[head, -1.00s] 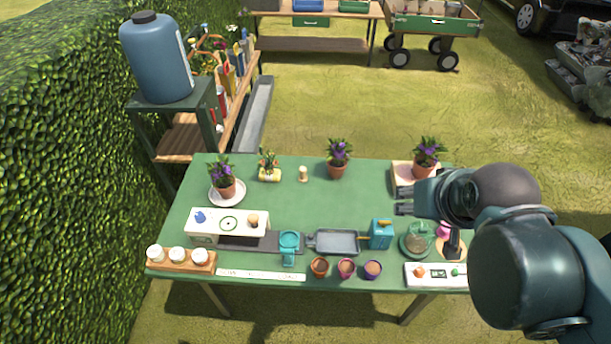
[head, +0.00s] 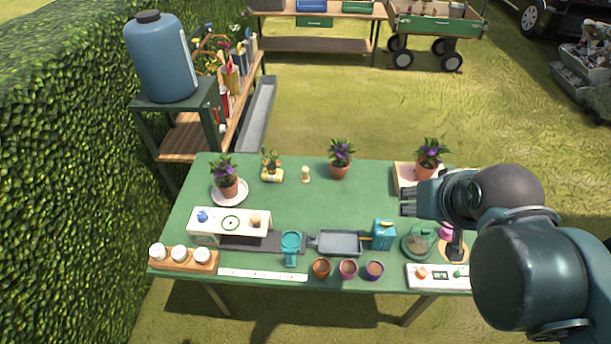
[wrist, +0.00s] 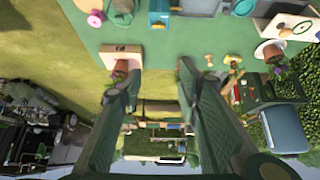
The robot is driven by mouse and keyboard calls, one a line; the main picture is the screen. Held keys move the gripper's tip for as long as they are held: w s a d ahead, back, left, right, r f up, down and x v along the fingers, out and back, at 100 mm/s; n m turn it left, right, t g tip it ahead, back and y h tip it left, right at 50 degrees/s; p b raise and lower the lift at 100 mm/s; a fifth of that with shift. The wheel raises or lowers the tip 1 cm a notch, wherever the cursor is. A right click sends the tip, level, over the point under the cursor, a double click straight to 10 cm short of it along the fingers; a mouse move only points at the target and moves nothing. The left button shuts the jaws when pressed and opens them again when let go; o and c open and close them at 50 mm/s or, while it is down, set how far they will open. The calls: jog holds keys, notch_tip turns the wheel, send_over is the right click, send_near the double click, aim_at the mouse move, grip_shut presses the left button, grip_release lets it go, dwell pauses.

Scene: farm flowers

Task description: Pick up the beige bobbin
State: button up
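The beige bobbin (head: 305,175) is a small, pale, upright spool on the back middle of the green table (head: 300,205). My gripper (head: 408,203) is above the right side of the table, well to the right of the bobbin. In the wrist view my gripper (wrist: 152,88) has its two fingers wide apart with nothing between them.
Another potted plant (head: 429,168) stands near my gripper. A grey tray (head: 338,243) and blue box (head: 383,235) lie nearer the front. The table's middle is clear.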

jog(key=w, duration=0.1)
jog(key=n+g+h+b, duration=0.1)
jog(key=n+g+b, duration=0.4)
jog(key=n, duration=1.7)
send_over(306, 169)
jog(key=shift+g, duration=0.7)
notch_tip(306, 169, down, 30)
jog(key=shift+s+a+f+p, duration=0.1)
jog(key=shift+a+p, duration=0.05)
jog(key=shift+p, duration=0.25)
jog(key=shift+a+f+n, duration=0.15)
jog(key=shift+f+n, duration=0.1)
jog(key=shift+n, duration=0.05)
jog(key=shift+f, duration=1.3)
